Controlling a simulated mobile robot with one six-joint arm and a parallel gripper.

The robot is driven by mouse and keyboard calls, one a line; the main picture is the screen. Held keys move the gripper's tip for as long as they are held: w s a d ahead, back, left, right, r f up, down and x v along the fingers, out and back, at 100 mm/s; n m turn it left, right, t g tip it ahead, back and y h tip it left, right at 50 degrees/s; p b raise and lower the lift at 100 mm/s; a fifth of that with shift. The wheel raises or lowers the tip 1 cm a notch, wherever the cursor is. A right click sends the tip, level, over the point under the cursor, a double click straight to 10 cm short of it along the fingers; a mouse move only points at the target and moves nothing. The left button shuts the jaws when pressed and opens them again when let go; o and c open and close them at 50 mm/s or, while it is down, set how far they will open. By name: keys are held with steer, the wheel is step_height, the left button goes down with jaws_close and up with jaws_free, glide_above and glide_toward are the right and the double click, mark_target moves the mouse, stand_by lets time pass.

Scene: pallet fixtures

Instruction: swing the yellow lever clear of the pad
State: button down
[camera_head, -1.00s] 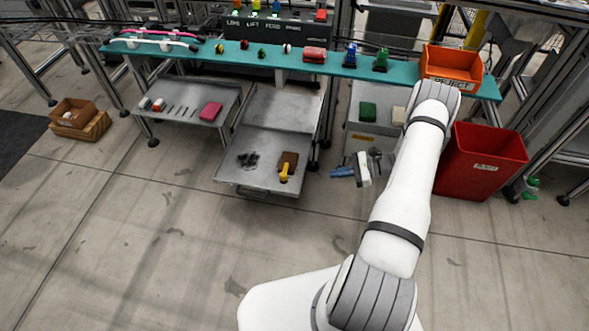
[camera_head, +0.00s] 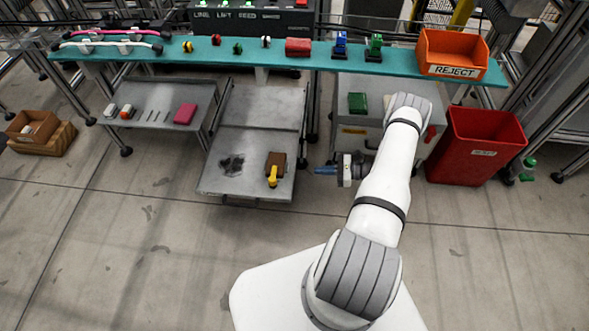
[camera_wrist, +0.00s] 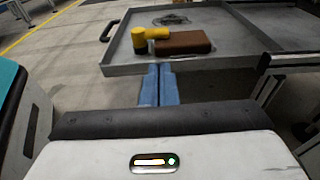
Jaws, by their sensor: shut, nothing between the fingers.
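The yellow lever (camera_head: 272,178) sits at the front edge of the brown pad (camera_head: 275,160), on the right part of a low grey metal tray (camera_head: 215,183). In the wrist view the yellow lever (camera_wrist: 140,38) has a thick round end at the left, and its arm reaches right to the edge of the brown pad (camera_wrist: 183,43). My gripper (camera_head: 318,170) has blue fingers and points left toward the tray, right of the lever and apart from it. In the wrist view my gripper's fingers (camera_wrist: 158,70) are together and empty, short of the tray's rim.
A dark patch (camera_head: 231,165) lies on the tray left of the pad. A teal shelf (camera_head: 200,57) with small coloured parts runs above and behind. A red bin (camera_head: 475,150) and an orange REJECT bin (camera_head: 450,55) stand at right. The floor in front is clear.

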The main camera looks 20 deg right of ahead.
steer(key=b, duration=0.3)
glide_toward(273, 176)
steer(key=w+a, duration=0.1)
steer(key=w+a+f, duration=0.1)
steer(key=w, duration=0.1)
steer(key=w+a+f, duration=0.1)
steer(key=w+a, duration=0.1)
steer(key=shift+w, duration=0.1)
